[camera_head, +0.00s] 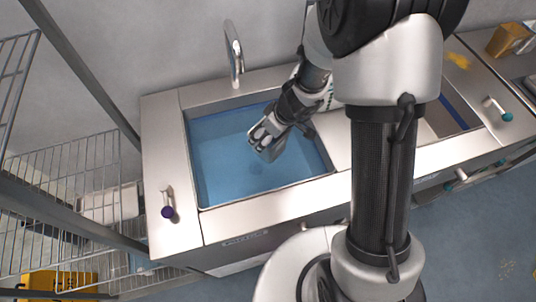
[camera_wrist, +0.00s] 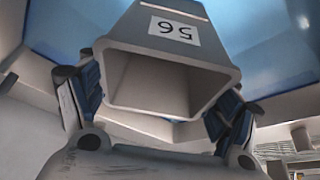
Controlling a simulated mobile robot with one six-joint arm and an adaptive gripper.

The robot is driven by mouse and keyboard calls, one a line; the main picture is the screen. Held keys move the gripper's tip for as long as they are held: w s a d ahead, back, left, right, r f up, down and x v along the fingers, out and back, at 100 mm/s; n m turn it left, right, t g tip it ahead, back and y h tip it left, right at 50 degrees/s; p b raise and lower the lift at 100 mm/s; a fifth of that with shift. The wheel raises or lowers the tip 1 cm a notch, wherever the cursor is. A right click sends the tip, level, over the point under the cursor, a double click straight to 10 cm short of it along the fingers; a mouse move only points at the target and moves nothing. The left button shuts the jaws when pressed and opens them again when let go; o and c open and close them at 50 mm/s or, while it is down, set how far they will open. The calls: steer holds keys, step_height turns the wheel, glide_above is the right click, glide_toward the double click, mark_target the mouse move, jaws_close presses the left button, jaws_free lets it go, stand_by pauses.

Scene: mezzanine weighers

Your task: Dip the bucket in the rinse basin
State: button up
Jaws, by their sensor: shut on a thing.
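The rinse basin (camera_head: 222,170) is a rectangular steel sink filled with blue water, left of my arm in the head view. My gripper (camera_head: 270,134) is over the basin, right of its middle, and shut on a small grey bucket (camera_head: 266,151). In the wrist view the bucket (camera_wrist: 180,50) is a tapered, open-mouthed box with a white number label, and a dark finger pad of my gripper (camera_wrist: 155,105) presses each side. A faint dark patch shows in the water below the bucket. I cannot tell whether its bottom touches the water.
A curved tap (camera_head: 234,52) stands behind the basin. A purple-knobbed handle (camera_head: 168,205) is on the counter left of it. A wire rack (camera_head: 75,165) stands further left. A second basin (camera_head: 447,118) lies partly hidden behind my arm. Blue floor shows at lower right.

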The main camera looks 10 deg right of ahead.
step_height(320, 180, up, 12)
steer(key=p, duration=0.8)
steer(key=shift+r+p, duration=0.15)
steer(key=shift+p, duration=0.25)
